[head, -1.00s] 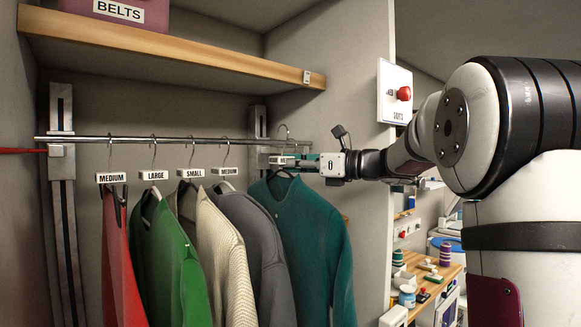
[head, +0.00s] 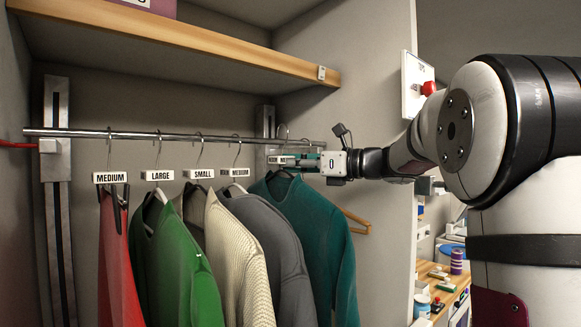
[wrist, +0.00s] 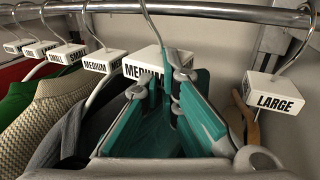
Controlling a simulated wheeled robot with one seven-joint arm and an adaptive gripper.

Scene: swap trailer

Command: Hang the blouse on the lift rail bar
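The teal blouse (head: 308,235) hangs upright from a hanger with a white MEDIUM block (wrist: 150,62), at the right end of the row. My gripper (head: 297,163) reaches in from the right, its teal fingers on either side of that block, and looks shut on it. In the wrist view, the hanger's hook (wrist: 148,20) rises past the lift rail bar (wrist: 215,14). I cannot tell whether the hook bears on the bar. The bar also runs across the head view (head: 80,133). The blouse itself is mostly hidden behind the fingers in the wrist view.
Left of the blouse hang a grey garment (head: 268,240), a cream knit (head: 238,262), a green one (head: 178,262) and a red one (head: 118,265). An empty hanger with a LARGE block (wrist: 272,92) hangs close on the right. A wooden shelf (head: 180,45) is above.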

